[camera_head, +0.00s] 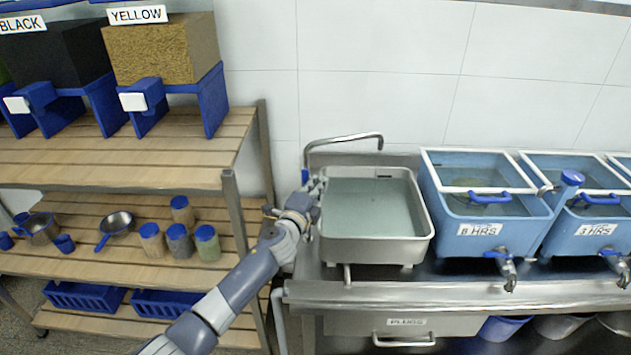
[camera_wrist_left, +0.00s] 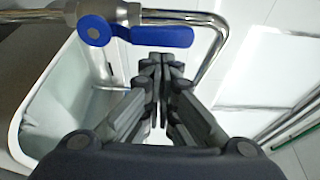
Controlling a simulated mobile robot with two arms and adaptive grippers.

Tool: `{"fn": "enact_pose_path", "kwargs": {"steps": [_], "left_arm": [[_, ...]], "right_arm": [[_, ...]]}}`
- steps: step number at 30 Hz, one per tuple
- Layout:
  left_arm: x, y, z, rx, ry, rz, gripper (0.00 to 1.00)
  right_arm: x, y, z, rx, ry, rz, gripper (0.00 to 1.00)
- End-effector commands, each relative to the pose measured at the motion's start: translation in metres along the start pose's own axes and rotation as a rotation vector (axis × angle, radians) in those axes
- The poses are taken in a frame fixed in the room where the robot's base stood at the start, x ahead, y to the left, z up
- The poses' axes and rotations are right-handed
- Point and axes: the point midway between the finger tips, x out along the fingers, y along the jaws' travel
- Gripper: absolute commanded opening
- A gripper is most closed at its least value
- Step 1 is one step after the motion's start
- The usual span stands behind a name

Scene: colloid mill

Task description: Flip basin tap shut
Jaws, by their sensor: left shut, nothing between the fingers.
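The basin (camera_head: 372,250) is a grey metal tub holding water, on the steel bench. Its tap (camera_head: 340,138) is a bent chrome pipe arching over the basin's back left corner. A small blue part of the tap handle (camera_head: 305,176) shows beside my left gripper (camera_head: 314,186), at the basin's left side. In the left wrist view the blue tap handle (camera_wrist_left: 162,36) lies roughly along the chrome pipe (camera_wrist_left: 185,17). My left gripper (camera_wrist_left: 160,68) is shut and empty, with its fingertips close to the handle; whether they touch it I cannot tell. My right gripper is not in view.
Blue tanks (camera_head: 480,238) with small taps stand right of the basin. A wooden shelf (camera_head: 130,165) with jars, pans and hoppers stands at the left, close to my left arm. A tiled wall (camera_head: 360,60) is behind the bench.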

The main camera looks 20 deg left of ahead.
Motion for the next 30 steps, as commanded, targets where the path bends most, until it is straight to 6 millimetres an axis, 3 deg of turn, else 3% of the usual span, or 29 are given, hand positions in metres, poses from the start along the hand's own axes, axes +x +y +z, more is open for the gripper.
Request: {"fn": "enact_pose_path", "kwargs": {"steps": [14,30], "left_arm": [[-0.002,0.001,0.004,-0.003,0.000,-0.001,0.00],[-0.004,-0.001,0.010,-0.086,-0.001,-0.031,0.00]], "right_arm": [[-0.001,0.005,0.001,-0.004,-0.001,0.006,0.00],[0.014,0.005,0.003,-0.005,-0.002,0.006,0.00]]}}
